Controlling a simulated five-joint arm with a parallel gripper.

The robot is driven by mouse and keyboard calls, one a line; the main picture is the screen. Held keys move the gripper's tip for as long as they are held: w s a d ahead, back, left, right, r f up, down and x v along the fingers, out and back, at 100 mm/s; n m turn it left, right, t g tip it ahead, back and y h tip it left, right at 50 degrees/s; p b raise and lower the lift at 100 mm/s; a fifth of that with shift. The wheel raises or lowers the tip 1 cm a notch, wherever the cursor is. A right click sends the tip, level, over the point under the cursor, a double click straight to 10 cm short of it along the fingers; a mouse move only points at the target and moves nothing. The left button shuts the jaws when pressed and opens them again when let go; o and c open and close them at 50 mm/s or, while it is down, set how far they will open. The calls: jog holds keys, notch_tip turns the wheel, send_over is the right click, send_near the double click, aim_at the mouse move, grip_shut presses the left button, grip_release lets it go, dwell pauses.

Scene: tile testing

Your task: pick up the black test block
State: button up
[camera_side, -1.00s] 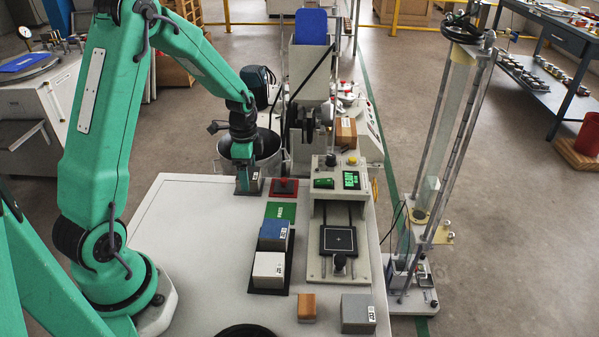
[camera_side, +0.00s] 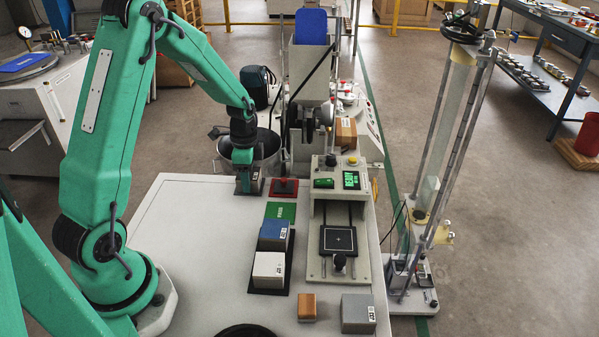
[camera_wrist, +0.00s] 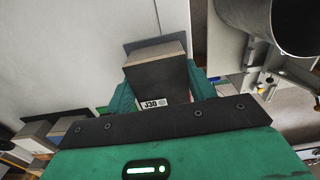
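The black test block (camera_wrist: 160,80), with a white label reading J30, stands on a dark pad (camera_wrist: 134,46) in the wrist view. One end of it looks tan-grey. My gripper (camera_wrist: 160,92) has a green finger on each side of the block, and I cannot tell whether they press on it. The fingers hide much of the block there.
A red pad (camera_side: 284,188) and a green pad (camera_side: 280,211) lie to the right. A blue block (camera_side: 273,235) and a white block (camera_side: 268,268) stand on a black tray (camera_side: 287,289). A tester (camera_side: 360,262) stands beyond. The table (camera_side: 190,220) is clear at left.

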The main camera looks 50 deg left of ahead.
jog(key=shift+c, duration=0.6)
jog(key=shift+r, duration=0.2)
jog(key=shift+r, duration=0.55)
jog(key=r, duration=0.3)
jog(key=shift+d, duration=0.35)
jog(key=s+d+r, duration=0.1)
jog(key=d+r, duration=0.5)
jog(key=d, duration=0.4)
jog(key=shift+s+d+r, duration=0.25)
jog(key=shift+s+d, duration=0.15)
